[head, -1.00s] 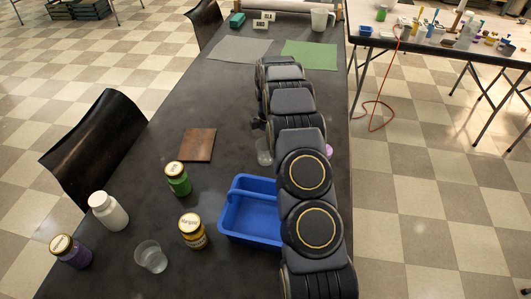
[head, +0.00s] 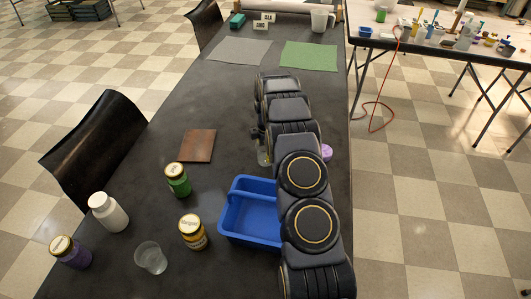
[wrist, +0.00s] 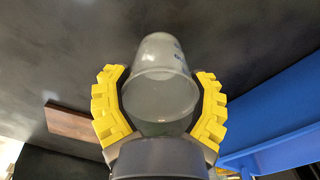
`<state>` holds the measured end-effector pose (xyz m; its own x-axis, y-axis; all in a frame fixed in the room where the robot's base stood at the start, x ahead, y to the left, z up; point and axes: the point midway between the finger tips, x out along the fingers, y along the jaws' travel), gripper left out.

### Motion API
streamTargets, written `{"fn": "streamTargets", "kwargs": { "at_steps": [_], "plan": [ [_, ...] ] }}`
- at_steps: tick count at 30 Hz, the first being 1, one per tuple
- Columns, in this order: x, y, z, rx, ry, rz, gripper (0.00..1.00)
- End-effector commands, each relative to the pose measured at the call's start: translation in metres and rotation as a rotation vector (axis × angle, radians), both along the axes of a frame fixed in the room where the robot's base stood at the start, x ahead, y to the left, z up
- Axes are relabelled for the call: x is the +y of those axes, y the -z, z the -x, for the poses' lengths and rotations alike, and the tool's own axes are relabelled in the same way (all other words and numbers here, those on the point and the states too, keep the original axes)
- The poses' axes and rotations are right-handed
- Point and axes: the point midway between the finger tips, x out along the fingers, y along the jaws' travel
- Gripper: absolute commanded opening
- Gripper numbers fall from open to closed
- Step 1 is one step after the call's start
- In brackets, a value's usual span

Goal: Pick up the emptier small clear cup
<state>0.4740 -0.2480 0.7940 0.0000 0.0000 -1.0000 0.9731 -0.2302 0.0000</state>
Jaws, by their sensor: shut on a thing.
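My gripper (wrist: 160,100) shows in the wrist view with its yellow fingers on both sides of a small clear cup (wrist: 160,62), shut on it. The cup has faint dark markings on its side. In the head view this cup (head: 264,157) is mostly hidden behind my arm, left of it and beyond the blue caddy; I cannot tell whether it is off the table. The other small clear cup (head: 150,257) stands at the near left of the table with some clear liquid visible in it.
The blue caddy (head: 232,222) stands left of my arm. A yellow-labelled jar (head: 193,232), green jar (head: 178,180), white bottle (head: 108,212) and purple jar (head: 70,252) stand at left. A brown tile (head: 198,146) lies beyond. A purple item (head: 326,152) is right of my arm.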

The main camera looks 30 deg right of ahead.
Motion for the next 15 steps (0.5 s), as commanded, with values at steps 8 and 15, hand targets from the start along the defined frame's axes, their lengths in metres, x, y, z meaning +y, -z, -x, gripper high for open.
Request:
{"fn": "streamTargets", "kwargs": {
  "at_steps": [8,15],
  "plan": [
    [0.0,-0.004,0.0,-0.001,0.0,0.0,0.32],
    [0.0,-0.017,-0.001,-0.003,0.0,0.002,0.31]
  ]
}}
